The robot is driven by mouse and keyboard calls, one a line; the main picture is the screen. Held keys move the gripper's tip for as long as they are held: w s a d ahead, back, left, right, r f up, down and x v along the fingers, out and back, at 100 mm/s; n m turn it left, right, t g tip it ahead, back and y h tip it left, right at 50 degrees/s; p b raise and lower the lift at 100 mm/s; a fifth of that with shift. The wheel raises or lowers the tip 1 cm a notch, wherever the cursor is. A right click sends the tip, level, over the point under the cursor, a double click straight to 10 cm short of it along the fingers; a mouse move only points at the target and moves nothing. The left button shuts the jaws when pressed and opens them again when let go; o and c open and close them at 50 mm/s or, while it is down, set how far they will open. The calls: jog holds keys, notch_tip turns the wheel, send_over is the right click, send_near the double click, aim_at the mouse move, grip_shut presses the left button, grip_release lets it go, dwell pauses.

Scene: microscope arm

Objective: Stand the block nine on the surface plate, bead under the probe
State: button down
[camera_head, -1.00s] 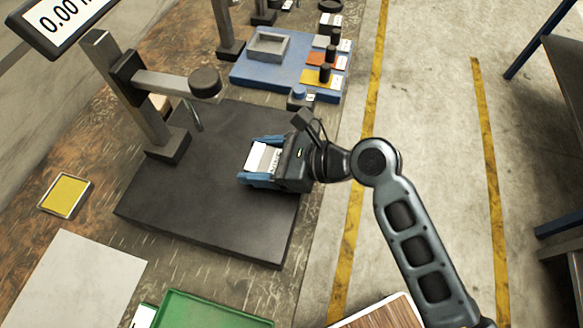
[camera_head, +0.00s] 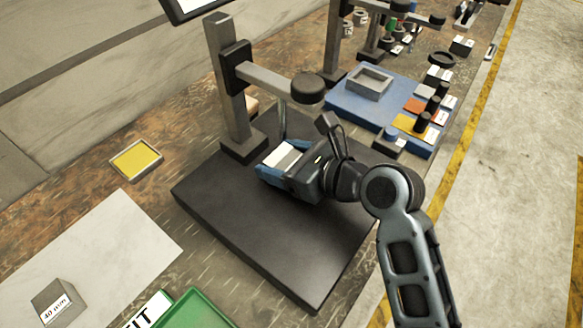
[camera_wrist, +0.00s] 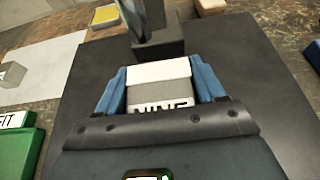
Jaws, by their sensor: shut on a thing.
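The block nine (camera_wrist: 160,88) is a grey block with a white top and the partly hidden word NINE on the side facing the wrist camera. My gripper (camera_head: 277,163) is shut on it, with a blue finger on each side. In the head view the block's white top (camera_head: 283,154) shows between the fingers, over the black surface plate (camera_head: 290,245). I cannot tell whether the block touches the plate. The probe (camera_head: 283,120) hangs from the stand's arm, just beyond the block. The bead cannot be made out.
The stand's post (camera_head: 232,90) rises at the plate's back left. A blue board (camera_head: 345,108) with a grey tray and several knobs lies behind right. A yellow pad (camera_head: 136,160), a light sheet (camera_head: 110,245) with a grey block (camera_head: 53,302), and a green tray (camera_head: 195,310) lie left and front.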

jog(key=shift+b, duration=0.3)
jog(key=shift+c, duration=0.6)
grip_release()
jog(key=shift+f, duration=0.25)
jog(key=shift+s+d+r, duration=0.1)
jog(key=shift+d+r, duration=0.05)
jog(key=shift+d, duration=0.05)
jog(key=v, duration=1.1)
jog(key=shift+s+d+r, duration=0.2)
jog(key=shift+r, duration=0.05)
